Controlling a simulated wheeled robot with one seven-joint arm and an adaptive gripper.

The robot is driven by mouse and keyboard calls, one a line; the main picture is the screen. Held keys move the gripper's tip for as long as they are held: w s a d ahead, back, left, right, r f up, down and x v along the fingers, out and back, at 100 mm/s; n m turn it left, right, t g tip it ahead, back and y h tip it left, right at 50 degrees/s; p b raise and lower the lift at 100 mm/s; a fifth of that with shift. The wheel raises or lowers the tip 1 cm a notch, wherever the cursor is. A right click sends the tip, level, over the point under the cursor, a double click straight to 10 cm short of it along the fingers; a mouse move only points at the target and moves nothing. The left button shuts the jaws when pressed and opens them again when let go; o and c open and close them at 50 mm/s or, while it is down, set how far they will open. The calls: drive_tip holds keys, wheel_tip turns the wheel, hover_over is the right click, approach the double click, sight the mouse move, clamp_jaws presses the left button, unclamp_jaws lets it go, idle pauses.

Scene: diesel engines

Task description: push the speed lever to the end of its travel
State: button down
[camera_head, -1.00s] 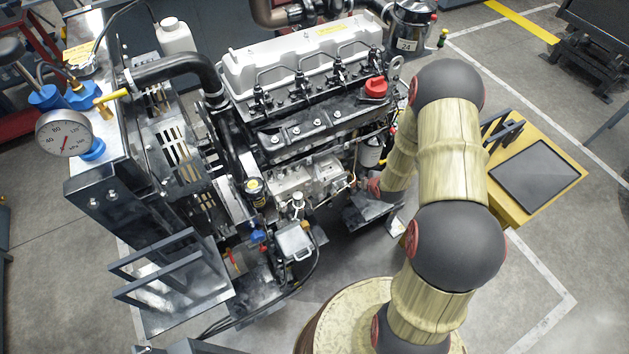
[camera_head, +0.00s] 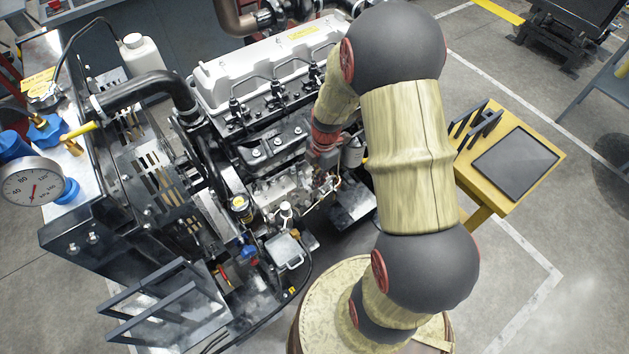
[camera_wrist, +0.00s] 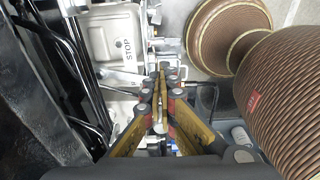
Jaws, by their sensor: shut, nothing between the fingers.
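The diesel engine (camera_head: 262,150) stands left of my arm in the head view. In the wrist view a pale metal housing (camera_wrist: 108,38) with a STOP mark lies at the upper left. Small metal parts and rods sit to its right, just beyond my fingertips. I cannot tell which of them is the speed lever. My gripper (camera_wrist: 163,76) points in among these parts with its fingers shut together and nothing between them. Whether the tips touch a part is not clear. In the head view my gripper is at the engine's near side, small and mostly lost among the fittings.
Black pipes (camera_wrist: 72,70) run along the left of the wrist view, close to the fingers. A pressure gauge (camera_head: 33,182) and a metal frame stand at the left. A yellow table (camera_head: 468,180) stands right of my arm. Open floor lies at the lower right.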

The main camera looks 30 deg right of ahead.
sight(322, 191)
drive_tip(key=f, duration=0.2)
drive_tip(key=f+b, duration=0.1)
drive_tip(key=f, duration=0.2)
drive_tip(key=a+f, duration=0.1)
drive_tip(key=f, duration=0.1)
drive_tip(key=shift+f+b, duration=0.35)
drive_tip(key=shift+d, duration=0.1)
drive_tip(key=d, duration=0.1)
drive_tip(key=d+b, duration=0.1)
drive_tip(key=d, duration=0.1)
drive_tip(key=shift+d+r+b, duration=0.15)
drive_tip(key=shift+r+b, duration=0.15)
drive_tip(key=shift+b, duration=0.1)
drive_tip(key=shift+w+r, duration=0.2)
